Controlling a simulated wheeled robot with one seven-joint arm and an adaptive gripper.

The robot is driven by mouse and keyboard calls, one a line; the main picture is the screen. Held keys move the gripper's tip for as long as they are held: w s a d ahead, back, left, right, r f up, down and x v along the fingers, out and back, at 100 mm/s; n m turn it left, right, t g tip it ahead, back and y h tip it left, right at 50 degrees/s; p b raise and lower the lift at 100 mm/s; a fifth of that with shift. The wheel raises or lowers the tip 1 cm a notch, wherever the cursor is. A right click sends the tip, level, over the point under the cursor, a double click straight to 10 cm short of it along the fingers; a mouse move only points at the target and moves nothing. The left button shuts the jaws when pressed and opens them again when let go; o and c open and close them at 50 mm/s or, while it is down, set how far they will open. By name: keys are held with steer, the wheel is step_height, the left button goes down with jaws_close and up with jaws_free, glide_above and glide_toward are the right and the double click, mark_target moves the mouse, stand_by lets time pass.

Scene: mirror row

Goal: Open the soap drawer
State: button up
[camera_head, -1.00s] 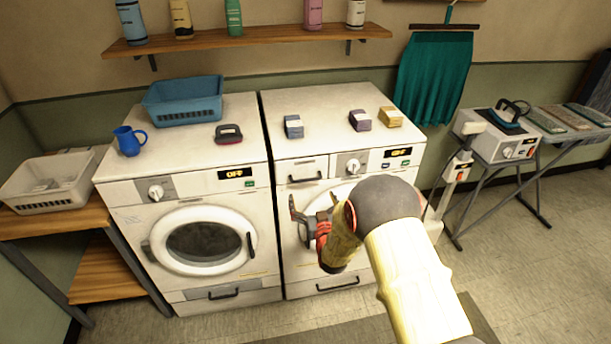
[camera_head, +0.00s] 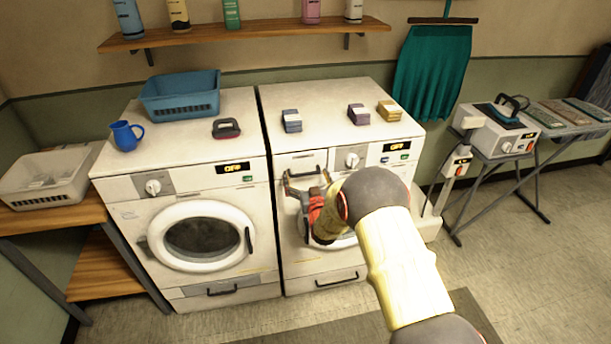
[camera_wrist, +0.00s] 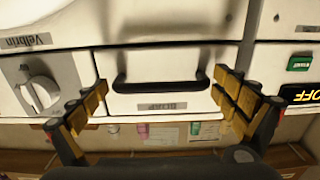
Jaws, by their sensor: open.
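The soap drawer (camera_head: 308,160) is a white panel at the upper left of the right-hand washing machine (camera_head: 330,105). In the wrist view the drawer front (camera_wrist: 190,103) looks flush with the machine, with an upside-down label reading SOAP. Its dark bar handle (camera_wrist: 160,84) crosses the middle of that view. My gripper (camera_head: 306,180) is open in front of the drawer. In the wrist view its fingers (camera_wrist: 160,86) stand apart on either side of the handle, with nothing held. I cannot tell whether the fingertips touch the panel.
A dial (camera_head: 351,159) sits right of the drawer. The left machine (camera_head: 120,190) stands close beside. Several small boxes rest on the right machine's top, including a blue one (camera_head: 291,121). An ironing board (camera_head: 520,165) stands at the right.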

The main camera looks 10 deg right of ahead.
steer(key=shift+c, duration=0.6)
steer(key=c, duration=1.1)
steer(key=shift+c, duration=0.7)
steer(key=shift+s, duration=0.1)
steer(key=s, duration=1.4)
steer(key=shift+s, duration=0.2)
steer(key=o, duration=1.4)
steer(key=shift+c, duration=0.2)
